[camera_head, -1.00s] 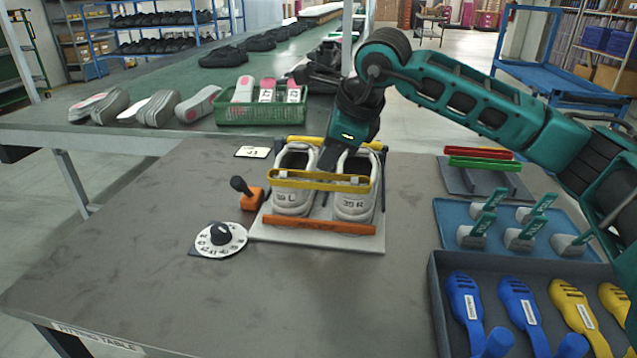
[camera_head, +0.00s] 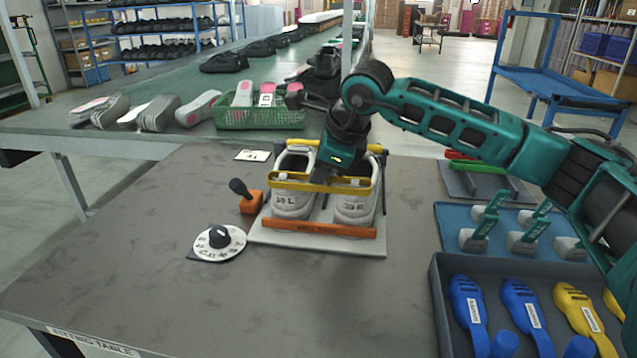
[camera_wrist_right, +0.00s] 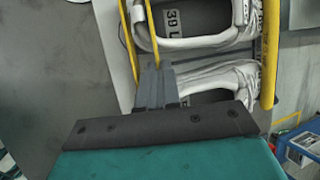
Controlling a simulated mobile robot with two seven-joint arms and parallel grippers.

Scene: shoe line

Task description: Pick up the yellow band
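My right gripper (camera_head: 322,178) points down between the shoes, at the middle of the band. In the right wrist view its grey fingers (camera_wrist_right: 158,88) are close together, and two strands of the yellow band (camera_wrist_right: 127,45) run up to them. The fingertips are partly hidden, so I cannot tell whether they grip the band. My left gripper is not in view.
An orange-based lever (camera_head: 250,203) and a dial (camera_head: 220,242) stand to the left. A dark tray (camera_head: 437,300), a blue tray (camera_head: 450,230) and a green bar (camera_head: 478,166) are at the right. The front table area is clear.

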